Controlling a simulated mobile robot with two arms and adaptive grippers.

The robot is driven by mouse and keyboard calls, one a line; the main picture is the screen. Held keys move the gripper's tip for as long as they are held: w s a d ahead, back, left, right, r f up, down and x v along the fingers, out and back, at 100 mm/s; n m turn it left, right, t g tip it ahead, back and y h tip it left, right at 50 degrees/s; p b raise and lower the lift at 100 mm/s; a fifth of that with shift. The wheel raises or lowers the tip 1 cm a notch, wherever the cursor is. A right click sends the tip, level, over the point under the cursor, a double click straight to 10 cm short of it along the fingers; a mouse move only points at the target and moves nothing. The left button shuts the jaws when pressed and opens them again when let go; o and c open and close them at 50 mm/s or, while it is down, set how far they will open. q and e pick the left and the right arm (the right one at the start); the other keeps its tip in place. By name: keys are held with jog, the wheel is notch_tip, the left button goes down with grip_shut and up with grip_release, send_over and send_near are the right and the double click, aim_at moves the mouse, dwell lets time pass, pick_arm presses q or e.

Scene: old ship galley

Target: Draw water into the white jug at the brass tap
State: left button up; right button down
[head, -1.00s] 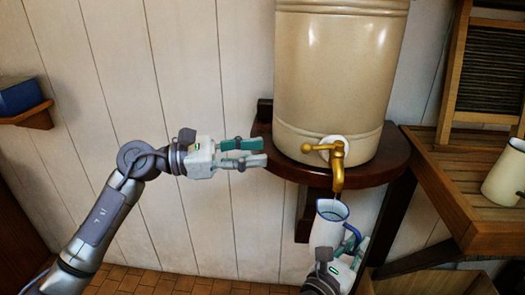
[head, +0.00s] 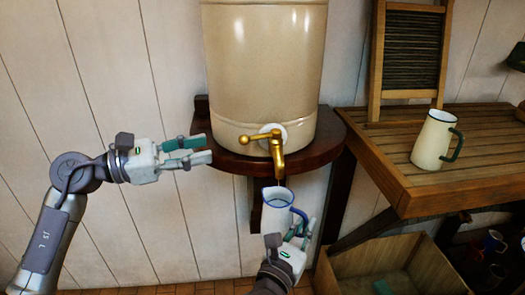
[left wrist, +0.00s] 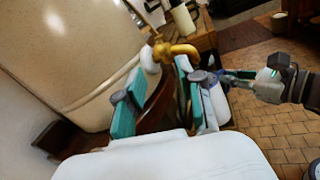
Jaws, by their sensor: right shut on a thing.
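The white jug (head: 274,216) with a blue rim and handle stands roughly upright, its mouth just under the spout of the brass tap (head: 278,152). My right gripper (head: 300,236) is shut on the jug at its handle side. A thin dark line shows below the spout; I cannot tell whether water runs or how full the jug is. My left gripper (head: 198,152) is open and empty, left of the tap's lever. In the left wrist view its fingers are apart, with the tap (left wrist: 174,51) beyond them and the jug (left wrist: 220,104) partly hidden behind one finger.
The cream water tank (head: 265,65) stands on a dark rounded shelf (head: 325,145). At right, a slatted wooden counter (head: 375,155) holds a cream jug with a green handle (head: 432,140) and a washboard (head: 411,48). A wooden crate (head: 400,265) is below.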

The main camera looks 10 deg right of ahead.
aim_at(247, 140)
pick_arm(q)
jog(key=x, duration=1.2)
grip_shut()
jog(key=shift+w, duration=0.1)
